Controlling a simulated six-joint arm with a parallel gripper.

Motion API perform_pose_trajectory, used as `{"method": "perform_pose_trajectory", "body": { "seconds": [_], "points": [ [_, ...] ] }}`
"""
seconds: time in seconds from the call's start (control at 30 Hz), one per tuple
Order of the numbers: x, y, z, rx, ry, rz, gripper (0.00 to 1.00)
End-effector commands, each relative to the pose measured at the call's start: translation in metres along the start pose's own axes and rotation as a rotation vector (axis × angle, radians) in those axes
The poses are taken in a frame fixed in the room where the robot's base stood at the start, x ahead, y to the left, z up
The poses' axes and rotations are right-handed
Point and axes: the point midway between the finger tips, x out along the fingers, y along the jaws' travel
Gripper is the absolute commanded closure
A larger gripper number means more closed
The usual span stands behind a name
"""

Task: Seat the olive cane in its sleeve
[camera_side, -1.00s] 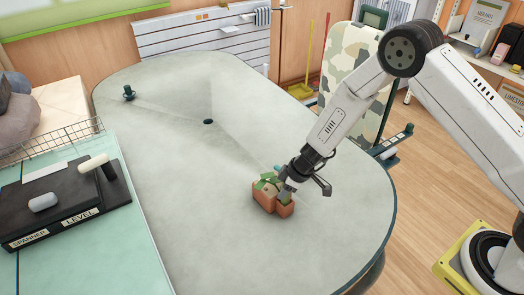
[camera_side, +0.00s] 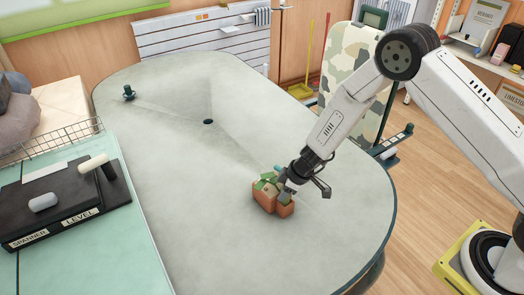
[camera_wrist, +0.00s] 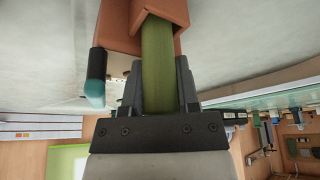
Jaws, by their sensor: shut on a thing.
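The olive cane (camera_wrist: 157,65) shows in the wrist view as a green bar between the two fingers of my gripper (camera_wrist: 157,88), which is shut on it. The cane's far end enters the open mouth of a terracotta sleeve (camera_wrist: 175,12), whose walls stand around it; how deep it sits is hidden. In the side view my gripper (camera_side: 287,188) is low over the terracotta crate (camera_side: 264,197), at its right part. Green pieces (camera_side: 266,181) show at the crate's top. The cane itself is mostly hidden there by my gripper.
A teal-capped dark peg (camera_wrist: 96,80) stands beside the sleeve in the wrist view. The grey table (camera_side: 190,190) is largely clear around the crate. A black labelled holder (camera_side: 65,205) lies at the left, and a small dark fitting (camera_side: 128,93) stands at the far left.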

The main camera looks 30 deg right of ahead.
Motion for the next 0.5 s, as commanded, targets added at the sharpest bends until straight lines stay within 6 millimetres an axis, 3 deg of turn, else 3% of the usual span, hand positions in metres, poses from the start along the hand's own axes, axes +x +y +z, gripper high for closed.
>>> {"method": "perform_pose_trajectory", "body": {
  "seconds": [0.33, 0.37, 0.47, 0.5],
  "points": [
    [0.0015, 0.0001, 0.0005, -0.001, 0.0, 0.0, 1.0],
    [0.0015, 0.0001, 0.0005, -0.001, 0.0, 0.0, 0.54],
    [0.0015, 0.0001, 0.0005, -0.001, 0.0, 0.0, 0.22],
    [0.0015, 0.0001, 0.0005, -0.001, 0.0, 0.0, 0.19]
  ]
}}
